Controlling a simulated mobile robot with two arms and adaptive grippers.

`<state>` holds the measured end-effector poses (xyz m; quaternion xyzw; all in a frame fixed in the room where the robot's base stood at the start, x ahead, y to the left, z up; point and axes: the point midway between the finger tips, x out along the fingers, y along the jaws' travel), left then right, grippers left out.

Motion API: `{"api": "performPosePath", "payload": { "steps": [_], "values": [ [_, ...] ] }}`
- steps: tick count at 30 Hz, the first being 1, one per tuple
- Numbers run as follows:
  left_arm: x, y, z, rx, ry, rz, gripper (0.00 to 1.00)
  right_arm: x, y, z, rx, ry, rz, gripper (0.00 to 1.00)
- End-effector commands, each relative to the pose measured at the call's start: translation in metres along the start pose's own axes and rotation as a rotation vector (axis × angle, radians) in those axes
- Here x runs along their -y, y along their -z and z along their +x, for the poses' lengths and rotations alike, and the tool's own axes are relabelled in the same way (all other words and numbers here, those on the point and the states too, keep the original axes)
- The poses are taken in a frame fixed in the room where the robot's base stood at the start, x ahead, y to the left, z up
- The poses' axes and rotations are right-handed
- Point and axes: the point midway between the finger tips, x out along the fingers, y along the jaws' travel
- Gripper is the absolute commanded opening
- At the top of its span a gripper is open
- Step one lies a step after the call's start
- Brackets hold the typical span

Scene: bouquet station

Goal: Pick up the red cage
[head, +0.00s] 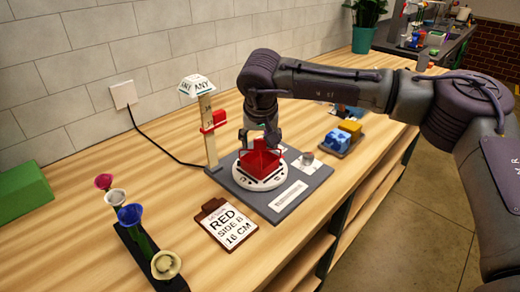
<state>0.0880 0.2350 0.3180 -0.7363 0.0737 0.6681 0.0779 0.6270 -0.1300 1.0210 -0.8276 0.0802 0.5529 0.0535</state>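The red cage (261,165) is an open-topped red piece with raised walls. It sits on a white round turntable (260,184) on a dark grey board (298,187). My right gripper (262,149) points down from above, directly over the cage. Its fingers are spread apart at the cage's upper part, and I see no clear grip. The fingertips are small and partly lost against the cage, so contact is unclear. My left gripper is not in view.
A post (208,130) with a red slider stands left of the turntable. A card reading "RED SIDE B 16 CM" (228,224) lies in front. Several flower-like cups (130,214) stand at lower left. A green box (22,192) is at far left. Blue and yellow blocks (344,135) lie right.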

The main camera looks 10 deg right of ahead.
Motion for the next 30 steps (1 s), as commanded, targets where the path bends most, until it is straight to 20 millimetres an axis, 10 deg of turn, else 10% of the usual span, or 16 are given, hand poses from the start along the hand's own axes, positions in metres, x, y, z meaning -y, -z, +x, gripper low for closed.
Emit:
{"api": "performPosePath", "payload": {
  "steps": [10,26,30],
  "values": [
    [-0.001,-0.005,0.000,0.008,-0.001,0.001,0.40,0.000,0.000,0.000,0.001,0.000,0.000,0.09],
    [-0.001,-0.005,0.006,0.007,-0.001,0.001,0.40,0.001,0.015,-0.035,-0.004,0.002,0.002,0.09],
    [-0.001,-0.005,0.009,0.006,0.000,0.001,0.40,-0.027,0.031,-0.049,-0.001,0.001,0.008,0.09]
  ]
}}
